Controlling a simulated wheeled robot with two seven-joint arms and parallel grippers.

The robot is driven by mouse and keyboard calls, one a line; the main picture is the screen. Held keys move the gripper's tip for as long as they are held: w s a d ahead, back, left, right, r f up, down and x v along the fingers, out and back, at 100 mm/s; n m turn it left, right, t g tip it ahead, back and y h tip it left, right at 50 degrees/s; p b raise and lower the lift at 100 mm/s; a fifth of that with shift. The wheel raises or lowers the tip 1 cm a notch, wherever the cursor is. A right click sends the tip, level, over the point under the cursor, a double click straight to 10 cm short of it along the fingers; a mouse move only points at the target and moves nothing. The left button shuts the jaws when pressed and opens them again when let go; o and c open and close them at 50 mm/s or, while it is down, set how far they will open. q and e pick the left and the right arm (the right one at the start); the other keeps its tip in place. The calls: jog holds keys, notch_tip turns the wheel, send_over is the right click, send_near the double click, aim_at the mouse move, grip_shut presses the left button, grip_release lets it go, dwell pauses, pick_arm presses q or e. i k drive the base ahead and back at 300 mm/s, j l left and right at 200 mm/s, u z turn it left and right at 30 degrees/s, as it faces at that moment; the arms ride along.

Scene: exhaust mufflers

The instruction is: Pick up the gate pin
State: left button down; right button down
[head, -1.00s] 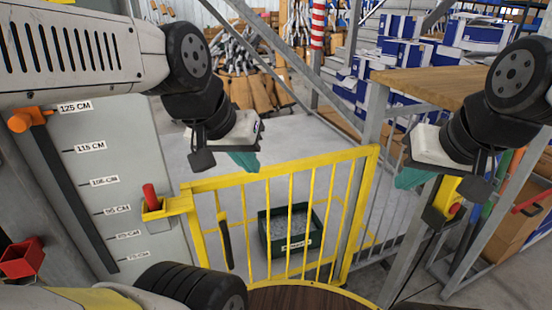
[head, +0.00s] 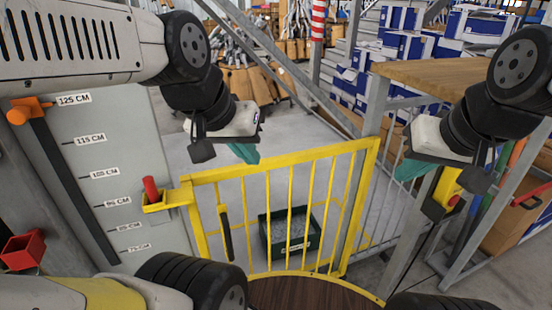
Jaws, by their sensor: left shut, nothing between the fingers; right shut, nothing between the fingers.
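A red pin (head: 151,188), which looks like the gate pin, stands upright in a yellow bracket (head: 168,200) at the left end of the yellow gate (head: 285,168). Its lower part is hidden in the bracket. My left gripper (head: 245,154) has teal fingertips, is shut and empty, and hangs above the gate's top rail, right of the pin and apart from it. My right gripper (head: 408,171) is shut and empty, far to the right, near the grey post beside the gate.
A grey panel (head: 118,170) with height marks stands left of the gate. A red open holder (head: 22,252) is at the far left. A dark green crate (head: 288,258) sits on the floor behind the gate bars. A wooden tabletop (head: 440,76) is at the right.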

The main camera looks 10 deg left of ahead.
aim_at(148, 182)
jog(key=u, duration=1.65)
jog(key=k, duration=0.2)
